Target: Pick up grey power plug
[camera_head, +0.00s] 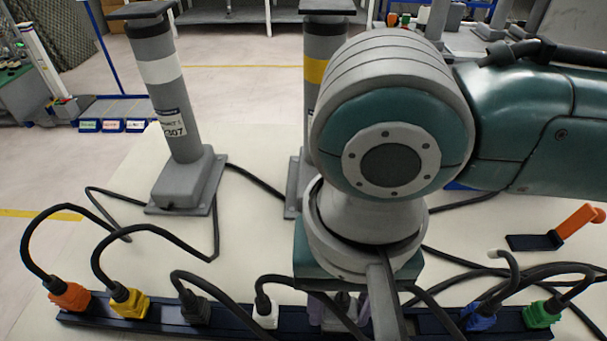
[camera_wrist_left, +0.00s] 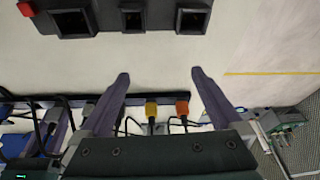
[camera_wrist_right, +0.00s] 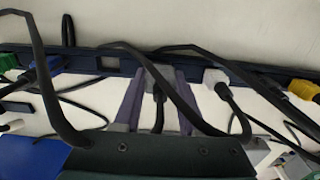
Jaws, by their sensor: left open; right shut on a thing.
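A grey power plug (camera_wrist_right: 158,77) sits at the dark power strip (camera_wrist_right: 112,66) in the right wrist view, its cable running toward the wrist. My right gripper (camera_wrist_right: 159,82) is shut on it, one purple finger on each side. In the head view the right gripper (camera_head: 340,310) is low over the strip (camera_head: 75,321), partly hidden by my arm and cables; the grey plug (camera_head: 341,302) barely shows between the fingers. I cannot tell whether the plug is still seated. My left gripper (camera_wrist_left: 160,73) is open and empty; it is outside the head view.
Orange (camera_head: 70,297), yellow (camera_head: 129,302), dark (camera_head: 194,308), white (camera_head: 265,313), blue (camera_head: 480,318) and green (camera_head: 541,313) plugs line the strip. Loose black cables cross around my right gripper. A grey post (camera_head: 170,95) stands behind on the table. A dark box with square openings (camera_wrist_left: 125,18) is beyond my left gripper.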

